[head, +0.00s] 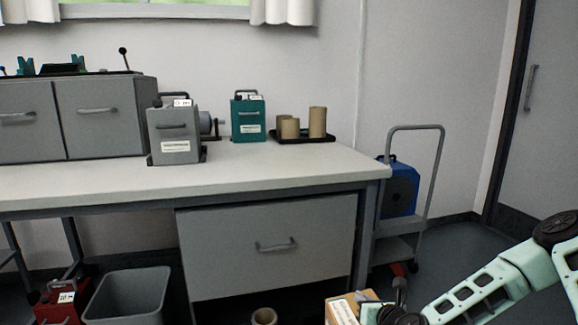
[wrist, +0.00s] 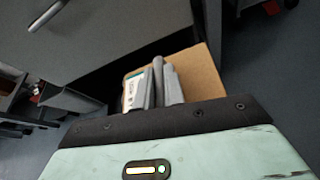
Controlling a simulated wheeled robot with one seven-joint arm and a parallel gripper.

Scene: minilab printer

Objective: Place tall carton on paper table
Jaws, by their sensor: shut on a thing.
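A brown carton (head: 343,306) with a white label shows at the bottom edge of the head view, partly cut off. My gripper (head: 372,302) is shut on it, in front of the table and below its top. In the wrist view the carton (wrist: 206,72) lies beyond and around the grey fingers of my gripper (wrist: 160,80), with its label at the left. A table (head: 270,165) with a pale top and a grey drawer stands ahead. I cannot tell from any marking whether it is the paper table.
On the table stand a grey machine (head: 174,135), a teal case (head: 248,119) and a black tray (head: 290,138) with cardboard rolls. The tabletop's front strip is clear. A cart (head: 438,165) with a blue unit stands right. A grey bin (head: 128,297) and red case (head: 62,302) are lower left.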

